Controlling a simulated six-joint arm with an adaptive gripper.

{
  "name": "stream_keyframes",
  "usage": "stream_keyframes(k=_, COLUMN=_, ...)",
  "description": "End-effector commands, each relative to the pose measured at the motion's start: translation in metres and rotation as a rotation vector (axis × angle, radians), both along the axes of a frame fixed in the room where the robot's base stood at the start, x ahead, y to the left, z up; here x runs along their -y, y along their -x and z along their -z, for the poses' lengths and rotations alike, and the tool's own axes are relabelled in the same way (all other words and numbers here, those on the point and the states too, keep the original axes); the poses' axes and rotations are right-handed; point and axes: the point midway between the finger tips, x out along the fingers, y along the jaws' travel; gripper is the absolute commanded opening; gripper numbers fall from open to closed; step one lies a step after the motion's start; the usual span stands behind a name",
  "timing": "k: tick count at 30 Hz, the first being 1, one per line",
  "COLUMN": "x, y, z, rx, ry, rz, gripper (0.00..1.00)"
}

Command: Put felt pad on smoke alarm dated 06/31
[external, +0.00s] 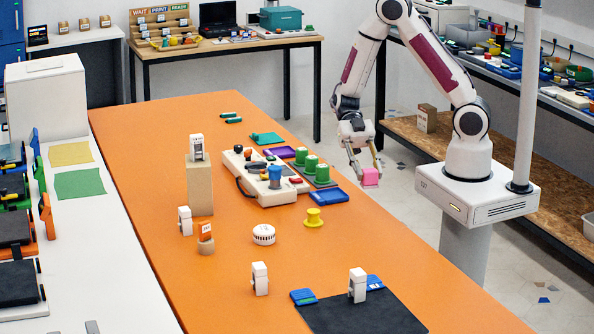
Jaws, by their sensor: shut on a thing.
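My gripper (364,168) is shut on a pink block (370,178) and holds it over the right edge of the orange table. The block looks like a small cube; I cannot tell whether it is the felt pad. A white round slotted disc (264,235), like a smoke alarm, lies on the orange table to the left of and nearer the camera than my gripper. No date can be read on it. Its top looks bare. A flat teal piece (267,139) lies farther back on the table.
A yellow spool-like piece (314,218) stands right of the disc. A cream control panel (265,187) with buttons lies behind it. A tan block (199,190) bears a small white labelled device (197,148). White upright clips and a dark mat (372,318) are in front.

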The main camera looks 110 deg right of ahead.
Motion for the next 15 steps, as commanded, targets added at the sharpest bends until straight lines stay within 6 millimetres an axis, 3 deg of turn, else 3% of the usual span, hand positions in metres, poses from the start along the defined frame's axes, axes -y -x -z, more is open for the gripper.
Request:
stream_keyframes(k=9, x=-0.028, y=-0.002, z=-0.002, rx=0.002, ry=0.0, rz=-0.081, gripper=0.09)
stream_keyframes(k=15, x=-0.055, y=-0.03, z=-0.007, rx=0.003, ry=0.002, rz=-0.076, gripper=0.09)
